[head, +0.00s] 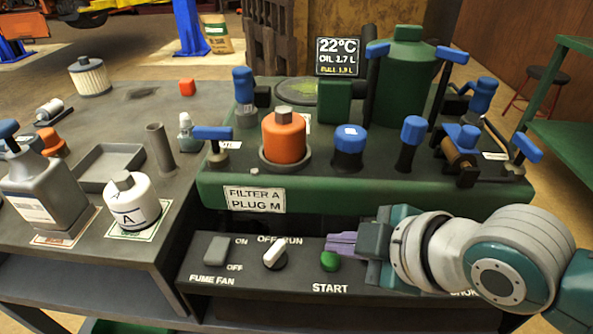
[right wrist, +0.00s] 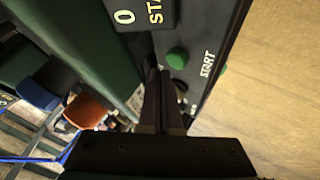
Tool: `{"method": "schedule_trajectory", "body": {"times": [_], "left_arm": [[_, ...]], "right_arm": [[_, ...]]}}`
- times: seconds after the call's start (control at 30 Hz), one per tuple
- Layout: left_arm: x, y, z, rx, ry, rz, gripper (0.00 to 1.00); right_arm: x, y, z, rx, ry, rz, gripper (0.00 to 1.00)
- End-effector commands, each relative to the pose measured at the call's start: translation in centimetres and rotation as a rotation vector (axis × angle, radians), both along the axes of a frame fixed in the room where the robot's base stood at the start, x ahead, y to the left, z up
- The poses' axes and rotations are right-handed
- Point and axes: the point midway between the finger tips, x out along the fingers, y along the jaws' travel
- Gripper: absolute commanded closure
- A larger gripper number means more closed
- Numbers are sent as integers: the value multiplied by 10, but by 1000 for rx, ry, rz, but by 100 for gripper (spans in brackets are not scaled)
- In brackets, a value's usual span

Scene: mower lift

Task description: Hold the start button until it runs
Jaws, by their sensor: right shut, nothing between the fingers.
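The round green start button (head: 330,261) sits on the dark front panel above the START label. My right gripper (head: 343,243) is shut and empty. Its purple fingertips are just above and right of the button in the head view. In the right wrist view the button (right wrist: 177,58) shows beside the tips of the closed fingers (right wrist: 160,75), uncovered; whether they touch it I cannot tell. The OFF/RUN knob (head: 274,254) left of the button has its white pointer toward RUN. My left gripper is not in view.
A grey FUME FAN switch (head: 216,249) is at the panel's left. Above stands a green bench with an orange filter (head: 284,138), blue-handled parts and a display (head: 338,57) reading 22°C, oil 1.7 L. A white filter marked A (head: 132,204) stands on the left table.

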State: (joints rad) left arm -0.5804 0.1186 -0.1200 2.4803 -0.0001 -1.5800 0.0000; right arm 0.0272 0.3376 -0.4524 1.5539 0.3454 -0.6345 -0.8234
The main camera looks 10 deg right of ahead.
Motion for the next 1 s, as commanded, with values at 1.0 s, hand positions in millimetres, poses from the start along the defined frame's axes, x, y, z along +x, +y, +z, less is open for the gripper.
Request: {"method": "schedule_trajectory", "body": {"times": [1.0], "left_arm": [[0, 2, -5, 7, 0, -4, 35]], "right_arm": [[0, 0, -9, 0, -1, -1, 100]]}}
